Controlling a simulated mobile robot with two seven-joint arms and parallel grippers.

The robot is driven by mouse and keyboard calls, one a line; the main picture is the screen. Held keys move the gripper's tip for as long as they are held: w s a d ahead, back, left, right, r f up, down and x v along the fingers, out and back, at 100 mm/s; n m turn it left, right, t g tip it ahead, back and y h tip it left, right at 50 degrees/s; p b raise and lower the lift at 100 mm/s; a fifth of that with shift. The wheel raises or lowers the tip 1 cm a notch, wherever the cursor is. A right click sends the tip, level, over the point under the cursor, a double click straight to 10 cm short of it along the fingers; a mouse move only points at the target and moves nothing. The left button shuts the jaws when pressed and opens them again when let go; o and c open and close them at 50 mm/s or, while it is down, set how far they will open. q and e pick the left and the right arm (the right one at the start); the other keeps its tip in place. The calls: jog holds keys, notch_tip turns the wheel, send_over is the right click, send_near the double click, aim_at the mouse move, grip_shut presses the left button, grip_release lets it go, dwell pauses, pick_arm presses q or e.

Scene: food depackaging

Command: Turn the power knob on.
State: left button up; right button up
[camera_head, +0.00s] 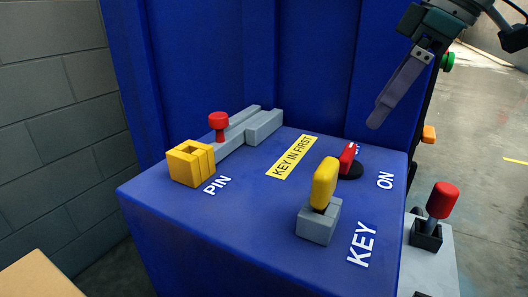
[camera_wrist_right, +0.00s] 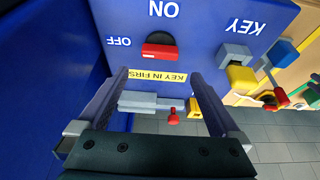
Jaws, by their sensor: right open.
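The power knob (camera_head: 348,160) is a red bar on a round black base, on top of the blue panel (camera_head: 235,220). In the right wrist view the knob (camera_wrist_right: 159,51) lies level, in line with the OFF label at left; the ON label is above it. My right gripper (camera_head: 378,118) is above and behind the knob, apart from it. In the right wrist view its two fingers (camera_wrist_right: 158,80) are spread with nothing between them, and the knob shows beyond their tips. A yellow key (camera_head: 325,182) stands upright in a grey block by the KEY label. My left gripper is not in view.
A yellow block (camera_head: 190,163), a grey bar (camera_head: 262,126) and a red-topped pin (camera_head: 219,122) are at the panel's left. A blue wall (camera_head: 210,60) rises behind. A red-handled lever (camera_head: 441,200) stands at right. A tan surface (camera_head: 40,280) is at lower left.

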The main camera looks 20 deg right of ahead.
aim_at(349, 151)
jog(key=x, duration=0.9)
jog(key=shift+f, duration=0.2)
